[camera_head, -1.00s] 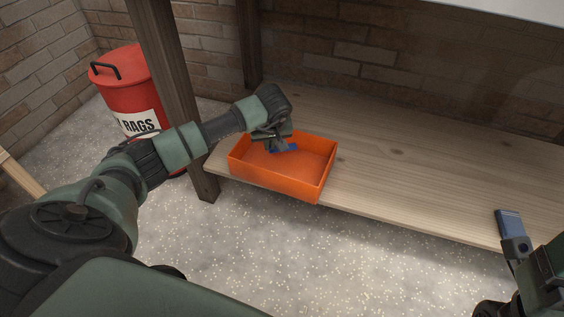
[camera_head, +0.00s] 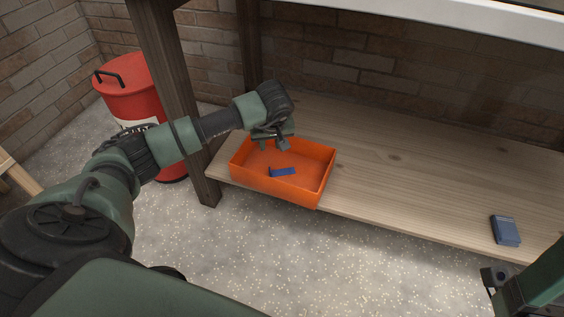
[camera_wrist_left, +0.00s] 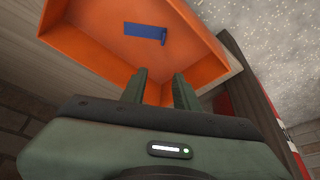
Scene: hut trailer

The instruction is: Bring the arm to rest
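My left gripper (camera_head: 274,143) is above the back left part of an orange tray (camera_head: 318,182) on the wooden shelf. Its two fingers (camera_wrist_left: 160,90) stand apart with nothing between them in the left wrist view. A small blue object (camera_head: 282,172) lies on the tray floor, apart from the fingers; it also shows in the left wrist view (camera_wrist_left: 145,32). My right gripper (camera_head: 494,276) is at the lower right, in front of the shelf edge, partly cut off; its fingers are not clear.
A dark blue box (camera_head: 505,230) lies on the right of the wooden shelf (camera_head: 400,180). A wooden post (camera_head: 168,90) stands left of the tray, with a red lidded bin (camera_head: 130,92) behind it. The shelf between tray and box is clear.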

